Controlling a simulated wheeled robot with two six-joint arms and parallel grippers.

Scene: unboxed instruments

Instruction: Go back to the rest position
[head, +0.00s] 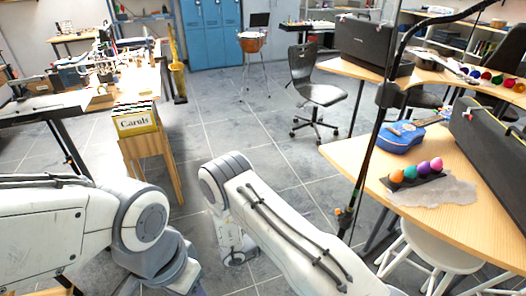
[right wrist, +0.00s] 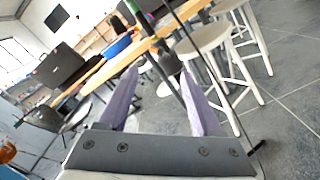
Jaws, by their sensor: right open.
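My right gripper (right wrist: 160,73) shows in the right wrist view with its two pale purple fingers spread apart and nothing between them. It points toward white stools and a wooden table and touches neither in that view. In the head view my right arm reaches in from the bottom and bends down at the middle, over the floor; its fingers cannot be made out there. My left arm comes in from the left edge and bends down near the lower left. My left gripper does not show.
A wooden stand of records marked "Carols" (head: 138,122) stands just beyond my left arm. On the right is a wooden table (head: 345,157) with a blue ukulele (head: 401,137) and coloured egg shakers (head: 417,171). A white stool (head: 438,250) stands below it. Grey floor (head: 225,120) is clear ahead.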

